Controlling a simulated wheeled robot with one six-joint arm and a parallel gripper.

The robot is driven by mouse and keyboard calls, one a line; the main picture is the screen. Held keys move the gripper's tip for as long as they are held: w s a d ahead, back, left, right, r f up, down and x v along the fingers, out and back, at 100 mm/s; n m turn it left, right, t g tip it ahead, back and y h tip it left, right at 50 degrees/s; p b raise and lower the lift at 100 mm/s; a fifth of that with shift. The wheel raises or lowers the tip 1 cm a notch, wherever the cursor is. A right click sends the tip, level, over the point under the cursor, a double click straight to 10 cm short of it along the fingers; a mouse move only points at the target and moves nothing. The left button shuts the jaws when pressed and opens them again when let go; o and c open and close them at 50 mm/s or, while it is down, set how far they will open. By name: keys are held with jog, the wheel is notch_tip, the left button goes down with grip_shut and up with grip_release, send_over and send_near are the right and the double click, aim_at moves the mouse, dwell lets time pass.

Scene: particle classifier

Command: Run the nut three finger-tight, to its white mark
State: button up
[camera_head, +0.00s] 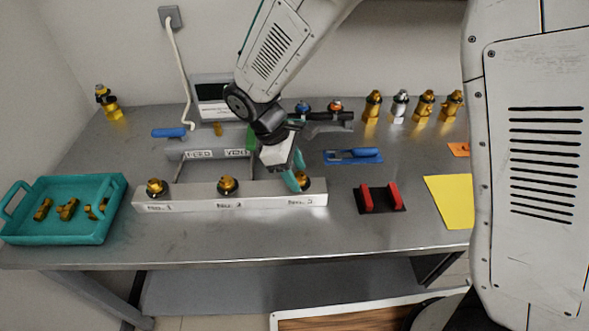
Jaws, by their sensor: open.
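The nut at No. 3 (303,180) is a brass fitting on the right end of the grey manifold block (236,204). My gripper (297,179) has teal fingers and points down at this fitting. The fingers are open around or just in front of it, partly hiding it. I cannot tell whether they touch it. The white mark is too small to make out. Two similar brass fittings stand at No. 1 (156,187) and No. 2 (228,185) on the same block.
A teal tray (62,235) with several brass parts is at left. A black holder with red pads (380,198), a blue-handled tool (353,156) and a yellow sheet (449,200) lie to the right. Several fittings (424,105) stand at the back. The front strip of the table is clear.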

jog(key=c, duration=1)
jog(key=shift+m, duration=0.3)
jog(key=m, duration=0.1)
jog(key=m+g, duration=0.1)
jog(key=m, duration=0.1)
jog(key=shift+w+d+m+y, duration=0.1)
jog(key=shift+w+m+y, duration=0.15)
jog(key=shift+m+y, duration=0.05)
jog(key=shift+w+d+m+g+y, duration=0.1)
jog(key=shift+m+g+y, duration=0.3)
jog(key=shift+m, duration=0.8)
jog(key=shift+w+d+m+g+y, duration=0.1)
jog(key=shift+m+g+y, duration=0.25)
jog(key=shift+m, duration=0.85)
jog(key=o, duration=1)
